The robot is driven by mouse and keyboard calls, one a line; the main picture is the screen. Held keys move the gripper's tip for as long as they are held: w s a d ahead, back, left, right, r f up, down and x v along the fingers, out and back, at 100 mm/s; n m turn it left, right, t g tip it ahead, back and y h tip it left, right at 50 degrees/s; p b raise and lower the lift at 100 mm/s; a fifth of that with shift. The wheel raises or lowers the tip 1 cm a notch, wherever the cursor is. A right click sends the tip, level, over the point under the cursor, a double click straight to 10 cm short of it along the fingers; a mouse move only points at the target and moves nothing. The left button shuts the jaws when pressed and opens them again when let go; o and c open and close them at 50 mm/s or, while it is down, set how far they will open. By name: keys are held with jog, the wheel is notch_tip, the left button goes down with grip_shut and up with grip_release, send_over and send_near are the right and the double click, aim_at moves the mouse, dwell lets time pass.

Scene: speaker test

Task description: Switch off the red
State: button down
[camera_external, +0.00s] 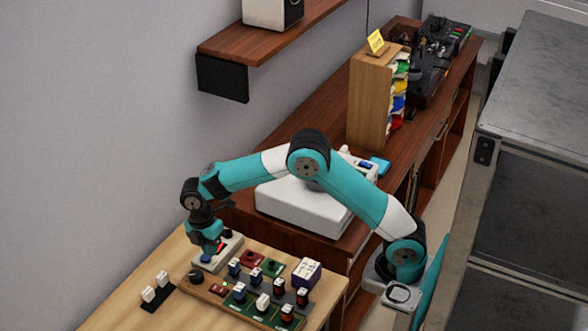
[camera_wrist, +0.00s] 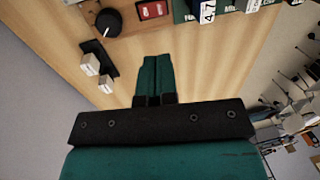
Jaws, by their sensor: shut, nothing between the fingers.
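A pale box with a red part (camera_external: 222,246) on top stands at the back left of the table's control panel, partly hidden by my arm. My gripper (camera_external: 207,257) points down at this box in the external view; I cannot tell if it touches. In the wrist view my gripper (camera_wrist: 154,62) is shut and empty, its teal fingers side by side over bare wood. A small red module (camera_external: 217,289) lies beside a black knob (camera_external: 196,277); it also shows in the wrist view (camera_wrist: 152,10). A dark red board (camera_external: 253,259) lies farther back. The switch positions are too small to read.
Several blue, white and red-black switches stand on the wooden panel (camera_external: 250,311) right of my gripper. A black strip with two white switches (camera_external: 155,288) lies to the left. A white-purple box (camera_external: 306,272) stands at right. Bare wood lies around the strip.

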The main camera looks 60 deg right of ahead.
aim_at(222, 289)
jog(key=f, duration=0.4)
jog(key=s+f+p, duration=0.1)
jog(key=f, duration=0.4)
jog(key=s+f, duration=0.1)
jog(key=f, duration=0.4)
jog(key=shift+s+f+t+b, duration=0.1)
jog(key=shift+f+t+b, duration=0.2)
jog(key=shift+r, duration=0.1)
